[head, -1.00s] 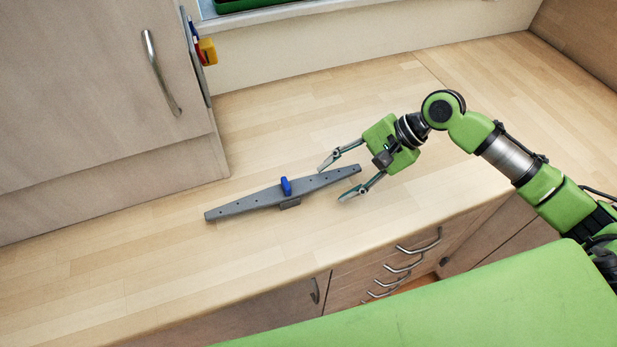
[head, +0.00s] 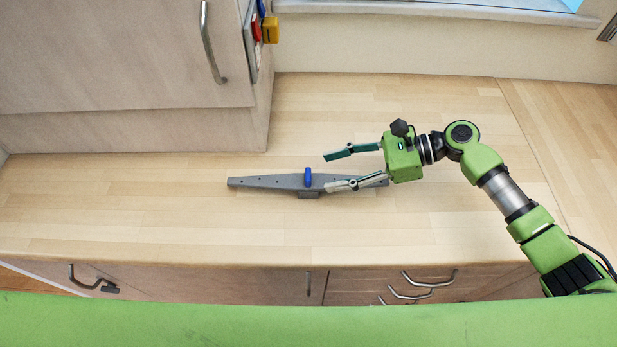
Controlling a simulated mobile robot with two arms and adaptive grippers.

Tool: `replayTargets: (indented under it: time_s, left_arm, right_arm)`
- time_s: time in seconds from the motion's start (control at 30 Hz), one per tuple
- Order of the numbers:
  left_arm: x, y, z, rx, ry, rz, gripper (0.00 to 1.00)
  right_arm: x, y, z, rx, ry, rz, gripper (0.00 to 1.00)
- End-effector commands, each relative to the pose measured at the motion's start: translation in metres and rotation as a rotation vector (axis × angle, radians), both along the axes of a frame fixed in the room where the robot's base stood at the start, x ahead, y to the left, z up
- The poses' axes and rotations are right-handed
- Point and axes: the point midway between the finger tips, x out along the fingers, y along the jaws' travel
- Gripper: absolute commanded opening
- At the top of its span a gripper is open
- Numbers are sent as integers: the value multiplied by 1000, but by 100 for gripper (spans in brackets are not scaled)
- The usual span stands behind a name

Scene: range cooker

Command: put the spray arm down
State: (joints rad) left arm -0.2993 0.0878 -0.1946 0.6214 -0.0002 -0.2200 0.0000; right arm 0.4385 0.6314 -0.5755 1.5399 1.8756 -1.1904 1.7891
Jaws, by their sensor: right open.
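The spray arm (head: 270,182), a long grey tapered bar with small holes and a blue upright piece (head: 308,177) at its middle, lies flat on the wooden worktop (head: 180,215). My right gripper (head: 326,171) is open, its two fingers spread and pointing left. One finger lies beyond the spray arm, over the worktop. The other finger crosses in front of the spray arm's right half and hides part of it. I cannot tell whether that finger touches it. My left gripper is not in view.
A tall cabinet (head: 120,55) with a metal handle stands on the worktop at the back left. Red, blue and yellow items (head: 270,30) hang on its side. Drawers (head: 430,283) are under the front edge. The worktop to the left is clear.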

Motion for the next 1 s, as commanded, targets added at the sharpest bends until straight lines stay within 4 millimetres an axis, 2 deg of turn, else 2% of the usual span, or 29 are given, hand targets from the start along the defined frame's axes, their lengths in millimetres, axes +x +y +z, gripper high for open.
replayTargets:
  time_s: [0.2,0.4,0.7,0.73,0.87,0.97,1.0]
  left_arm:
    - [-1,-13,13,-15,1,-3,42]
    - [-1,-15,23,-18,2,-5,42]
    - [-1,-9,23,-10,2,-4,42]
    - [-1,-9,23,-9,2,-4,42]
    - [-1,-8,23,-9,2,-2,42]
    - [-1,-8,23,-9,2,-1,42]
    - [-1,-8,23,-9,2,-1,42]
  right_arm:
    - [0,19,-5,0,2,1,47]
    - [1,44,-19,0,0,0,47]
    - [1,50,-24,-1,-2,1,47]
    - [1,50,-24,-1,-2,1,42]
    - [1,50,-24,-1,-2,1,8]
    - [1,50,-23,0,-2,1,7]
    - [1,50,-23,0,-2,1,3]
